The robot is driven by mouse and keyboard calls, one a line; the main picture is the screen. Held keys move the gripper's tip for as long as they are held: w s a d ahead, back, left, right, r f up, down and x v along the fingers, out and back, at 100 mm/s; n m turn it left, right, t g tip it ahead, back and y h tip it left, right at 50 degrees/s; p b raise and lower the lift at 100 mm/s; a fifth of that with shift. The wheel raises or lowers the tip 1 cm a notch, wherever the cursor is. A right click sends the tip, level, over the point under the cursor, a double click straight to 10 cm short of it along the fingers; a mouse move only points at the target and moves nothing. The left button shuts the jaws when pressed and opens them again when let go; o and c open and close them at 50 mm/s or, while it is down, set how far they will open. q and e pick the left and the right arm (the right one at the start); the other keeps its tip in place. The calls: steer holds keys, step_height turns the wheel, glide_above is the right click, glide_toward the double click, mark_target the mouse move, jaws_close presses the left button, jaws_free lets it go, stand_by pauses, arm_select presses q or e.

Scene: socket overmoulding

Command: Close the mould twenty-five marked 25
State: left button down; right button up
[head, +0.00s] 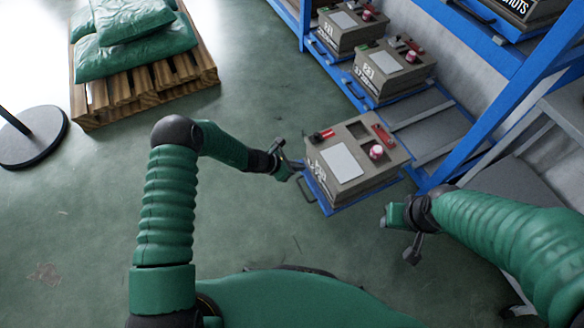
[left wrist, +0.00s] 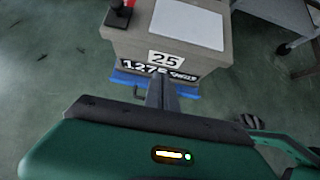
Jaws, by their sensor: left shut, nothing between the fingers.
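The mould marked 25 (head: 347,190) is a grey-brown box with a pale plate on top, red parts and a pink knob. It sits on a blue pulled-out tray (head: 337,206) in front of the rack. In the left wrist view, its face (left wrist: 165,57) shows 25 and a black label reading 1275 SHOTS. My left gripper (head: 296,166) is shut and empty at the mould's left front side; its fingers (left wrist: 161,92) appear just before the label and tray edge. I cannot tell whether they touch. My right gripper (head: 397,216) is right of the tray, fingers unclear.
A blue rack (head: 469,146) holds more moulds, including one marked 23 (head: 390,68), on trays behind. A pallet (head: 143,92) with green sacks stands at upper left, beside a round black base (head: 32,138). A grey table (head: 560,110) stands at right. Floor left of the tray is clear.

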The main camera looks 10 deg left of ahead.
arm_select(q)
steer(key=w+d, duration=0.1)
steer(key=w+d+f+b, duration=0.1)
steer(key=d, duration=0.1)
steer(key=w+d+b, duration=0.1)
steer(key=shift+d+f, duration=0.15)
steer(key=shift+f, duration=0.2)
steer(key=shift+w+d+r, duration=0.1)
steer(key=shift+w+d, duration=0.1)
steer(key=shift+d, duration=0.1)
